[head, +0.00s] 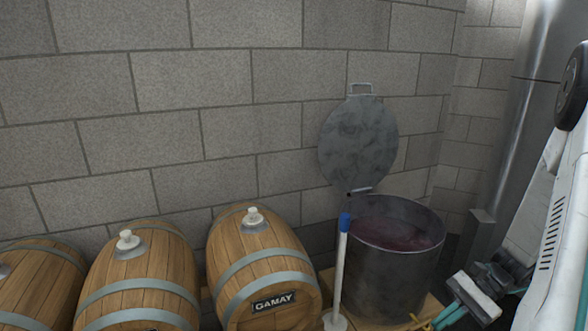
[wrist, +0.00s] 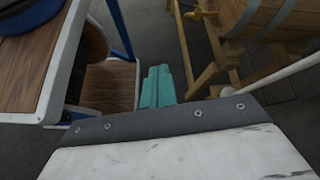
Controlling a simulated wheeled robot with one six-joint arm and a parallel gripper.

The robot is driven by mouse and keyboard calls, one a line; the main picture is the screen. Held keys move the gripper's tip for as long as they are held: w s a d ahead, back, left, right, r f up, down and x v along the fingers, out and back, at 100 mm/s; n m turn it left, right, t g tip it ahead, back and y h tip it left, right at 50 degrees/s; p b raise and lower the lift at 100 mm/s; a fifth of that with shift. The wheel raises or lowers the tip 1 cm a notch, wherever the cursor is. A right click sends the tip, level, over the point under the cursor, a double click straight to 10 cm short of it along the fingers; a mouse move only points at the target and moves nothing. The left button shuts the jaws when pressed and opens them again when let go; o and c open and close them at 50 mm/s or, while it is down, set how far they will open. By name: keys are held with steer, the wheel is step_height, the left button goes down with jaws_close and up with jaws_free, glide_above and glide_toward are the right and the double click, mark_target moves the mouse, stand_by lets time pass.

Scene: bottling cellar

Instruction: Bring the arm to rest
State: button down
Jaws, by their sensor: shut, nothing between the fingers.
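My gripper (wrist: 158,84) shows in the wrist view as two teal fingers pressed together with nothing between them. It points down over the dark floor, between a wooden-topped unit on the left and a wooden barrel stand on the right. In the head view my arm is folded along the right edge, with a white link and a black joint. Part of a teal finger (head: 447,317) shows low at the right, in front of the steel vat. The rest of the gripper is cut off or hidden there.
Barrels, one labelled GAMAY (head: 262,265), lie along the block wall. A steel vat (head: 385,270) of dark red liquid stands with its lid (head: 358,143) raised. A blue-topped white pole (head: 341,270) stands before it. The wrist view shows a barrel stand (wrist: 203,78) and a wooden-topped unit (wrist: 32,75).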

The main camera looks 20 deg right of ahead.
steer(key=s+a+r+n+h, duration=0.2)
steer(key=a+r+n, duration=0.3)
steer(key=r, duration=0.3)
steer(key=s+a+r+n+h, duration=0.3)
steer(key=a+r+n+h, duration=0.2)
steer(key=a+r, duration=0.2)
steer(key=s+a+r+n+t+h, duration=0.1)
steer(key=s+a+r+n+h, duration=0.2)
steer(key=r, duration=0.5)
steer(key=a+n+h, duration=0.1)
steer(key=a+n, duration=0.1)
steer(key=a, duration=0.1)
steer(key=shift+a+r, duration=0.3)
steer(key=shift+r, duration=0.05)
